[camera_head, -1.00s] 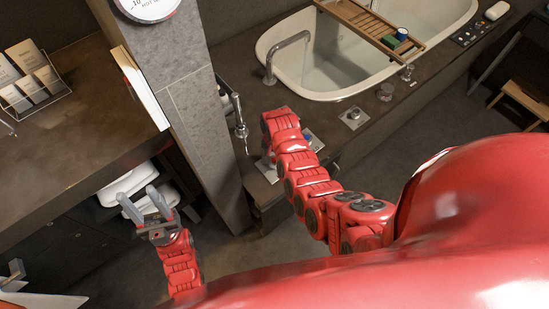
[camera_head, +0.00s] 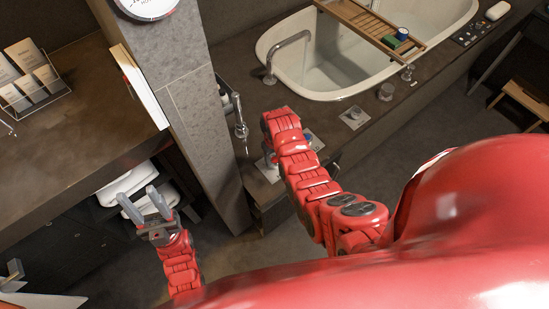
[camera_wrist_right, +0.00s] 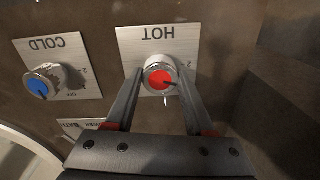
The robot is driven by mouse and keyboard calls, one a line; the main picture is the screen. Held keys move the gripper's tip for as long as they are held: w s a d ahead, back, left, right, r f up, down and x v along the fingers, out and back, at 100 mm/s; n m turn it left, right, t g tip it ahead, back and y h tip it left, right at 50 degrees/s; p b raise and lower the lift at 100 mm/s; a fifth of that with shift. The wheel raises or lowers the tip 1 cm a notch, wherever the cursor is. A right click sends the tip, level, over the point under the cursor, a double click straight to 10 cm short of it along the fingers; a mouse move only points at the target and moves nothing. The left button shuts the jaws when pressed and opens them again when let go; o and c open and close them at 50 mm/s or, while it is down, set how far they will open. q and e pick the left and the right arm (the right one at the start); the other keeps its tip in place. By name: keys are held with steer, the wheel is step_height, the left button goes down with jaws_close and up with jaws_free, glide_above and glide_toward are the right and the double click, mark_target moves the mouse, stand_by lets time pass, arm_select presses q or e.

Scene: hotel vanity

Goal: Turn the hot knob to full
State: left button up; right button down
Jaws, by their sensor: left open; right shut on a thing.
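The hot knob (camera_wrist_right: 160,79) has a red face and a chrome rim, with a dark pointer mark towards the right in the right wrist view. It sits on a metal plate (camera_wrist_right: 132,45) lettered HOT, which appears upside down. My right gripper (camera_wrist_right: 158,86) is shut on the knob, one finger on each side. In the head view my right arm hides the knob and the gripper's fingers. My left gripper (camera_head: 147,205) is open and empty, low at the left in front of the shelf under the counter.
A blue-faced cold knob (camera_wrist_right: 42,84) on its own plate is left of the hot knob. In the head view, a white bathtub (camera_head: 262,50) with a wooden tray (camera_head: 362,25) stands behind. A grey pillar (camera_head: 190,95) stands between my arms, beside the left counter (camera_head: 75,130).

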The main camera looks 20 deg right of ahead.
steer(key=shift+n, duration=2)
steer(key=shift+c, duration=1.3)
jaws_free()
steer(key=shift+b, duration=0.3)
step_height(320, 180, up, 9)
steer(key=shift+w+f+b, duration=0.1)
steer(key=shift+b, duration=0.25)
step_height(320, 180, up, 9)
steer(key=p, duration=0.9)
glide_above(274, 159)
steer(key=shift+f, duration=0.2)
